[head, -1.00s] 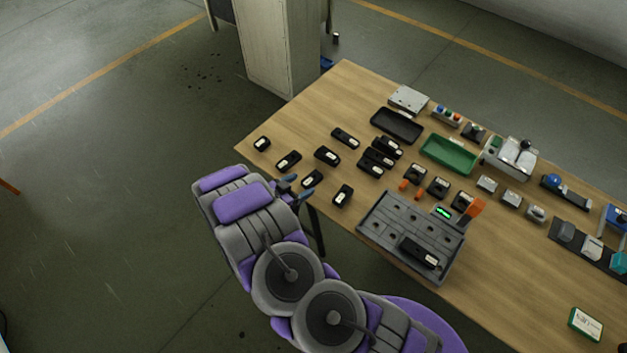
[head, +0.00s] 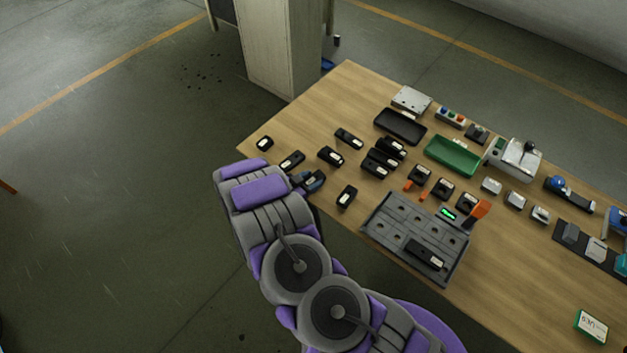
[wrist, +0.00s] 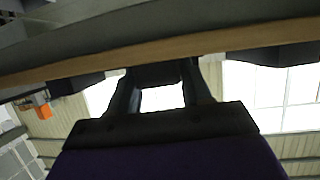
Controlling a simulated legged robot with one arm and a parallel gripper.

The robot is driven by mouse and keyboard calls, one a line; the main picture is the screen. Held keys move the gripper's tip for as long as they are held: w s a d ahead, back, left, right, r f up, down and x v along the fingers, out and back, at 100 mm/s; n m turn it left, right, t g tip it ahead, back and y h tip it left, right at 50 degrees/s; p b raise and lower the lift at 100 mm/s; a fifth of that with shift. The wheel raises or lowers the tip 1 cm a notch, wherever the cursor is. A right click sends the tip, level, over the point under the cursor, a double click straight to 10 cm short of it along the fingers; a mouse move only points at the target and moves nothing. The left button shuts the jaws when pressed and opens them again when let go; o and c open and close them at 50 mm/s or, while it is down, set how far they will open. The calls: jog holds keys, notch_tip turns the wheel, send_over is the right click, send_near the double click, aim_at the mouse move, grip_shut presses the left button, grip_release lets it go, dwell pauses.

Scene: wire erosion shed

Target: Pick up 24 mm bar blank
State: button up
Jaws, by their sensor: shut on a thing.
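Several small black pieces with white labels lie on the left part of the wooden table; their labels are too small to read, so I cannot tell by text which is the 24 mm bar blank. My gripper (head: 306,182) is at the table's near left edge, shut on one black piece (head: 316,180), mostly hidden by the fingers. In the wrist view a dark block (wrist: 158,74) sits between the two fingers of my gripper (wrist: 160,88). I cannot tell whether it still touches the table.
Other black pieces lie close by, at the right (head: 347,196) and behind (head: 292,160). A grey fixture plate (head: 385,222) holds a black piece at the front. A black tray (head: 401,126) and a green tray (head: 453,156) stand farther back.

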jog(key=shift+d, duration=0.45)
grip_shut()
jog(key=shift+a, duration=0.15)
jog(key=shift+a, duration=0.1)
jog(key=shift+r, duration=0.2)
